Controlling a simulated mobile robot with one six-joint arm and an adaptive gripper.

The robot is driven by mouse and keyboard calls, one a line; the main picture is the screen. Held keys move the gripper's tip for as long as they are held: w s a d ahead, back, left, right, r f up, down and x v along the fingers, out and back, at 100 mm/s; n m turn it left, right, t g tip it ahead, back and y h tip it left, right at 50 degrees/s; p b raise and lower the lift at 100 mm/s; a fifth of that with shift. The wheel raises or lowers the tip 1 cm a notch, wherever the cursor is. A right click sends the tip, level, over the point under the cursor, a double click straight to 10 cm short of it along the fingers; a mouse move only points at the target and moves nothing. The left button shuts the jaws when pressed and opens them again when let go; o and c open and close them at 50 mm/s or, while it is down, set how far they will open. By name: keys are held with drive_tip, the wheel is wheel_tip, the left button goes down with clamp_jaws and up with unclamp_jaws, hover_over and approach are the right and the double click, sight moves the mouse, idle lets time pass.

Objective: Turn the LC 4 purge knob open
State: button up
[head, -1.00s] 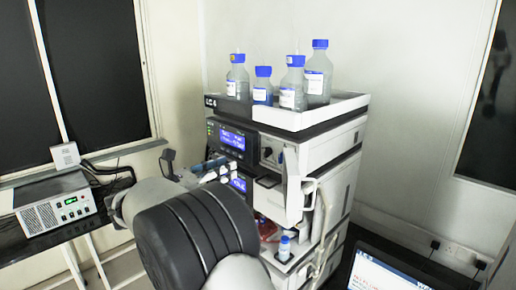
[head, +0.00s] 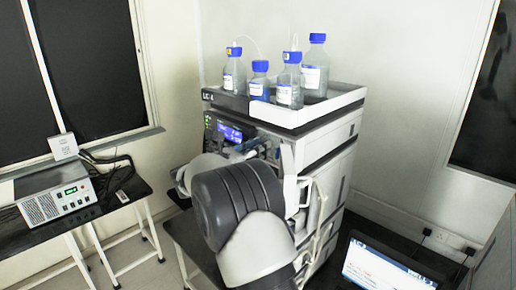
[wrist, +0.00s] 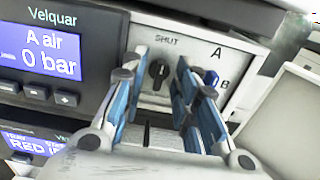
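The black purge knob (wrist: 157,74) sits on a pale panel in the wrist view, below the word SHUT and left of the letters A and B. Its narrow part appears to point up toward SHUT. My gripper (wrist: 161,66) is open, its blue-padded fingers to the left and right of the knob with gaps visible. How near the tips are to the panel is hard to tell. In the head view the stack (head: 330,145) has a blurred LC label on its top tray; my arm hides most of the panel and the knob.
A display (wrist: 45,52) reading "A air 0 bar" is left of the knob. Several blue-capped bottles (head: 315,70) stand on the stack's tray. A laptop (head: 385,265) is at lower right.

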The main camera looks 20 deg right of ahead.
drive_tip(key=shift+c, duration=0.4)
clamp_jaws()
